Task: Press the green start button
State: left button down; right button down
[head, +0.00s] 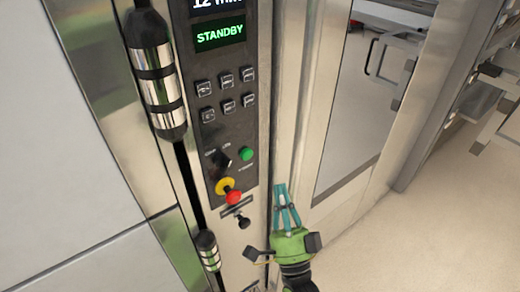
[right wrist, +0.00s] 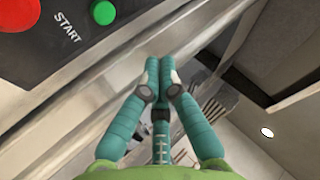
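The green start button (head: 246,153) is on the black control panel (head: 238,128), right of a black knob. In the right wrist view the green button (right wrist: 104,12) is at the top, beside the printed word START. My right gripper (head: 281,188) is below and to the right of the button in the head view, in front of the steel frame and apart from the button. In the right wrist view its teal fingers (right wrist: 159,62) meet at the tips, with nothing between them. My left gripper is not in view.
A red emergency button (head: 233,197) on a yellow collar sits below the green one. A display (head: 219,34) reads STANDBY above several square buttons. A steel and black vertical handle (head: 156,78) stands left of the panel. Open floor (head: 440,230) lies to the right.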

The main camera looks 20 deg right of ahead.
aim_at(247, 155)
jog(key=shift+s+d+r, duration=0.1)
jog(key=shift+s+r, duration=0.05)
jog(key=shift+r, duration=0.4)
jog(key=w+a+b, duration=0.3)
jog(key=w, duration=0.5)
jog(key=shift+w, duration=0.15)
jog(key=shift+w+b, duration=0.2)
jog(key=shift+b, duration=0.1)
dwell(1.1)
jog(key=shift+w+a, duration=0.15)
jog(key=shift+w, duration=0.05)
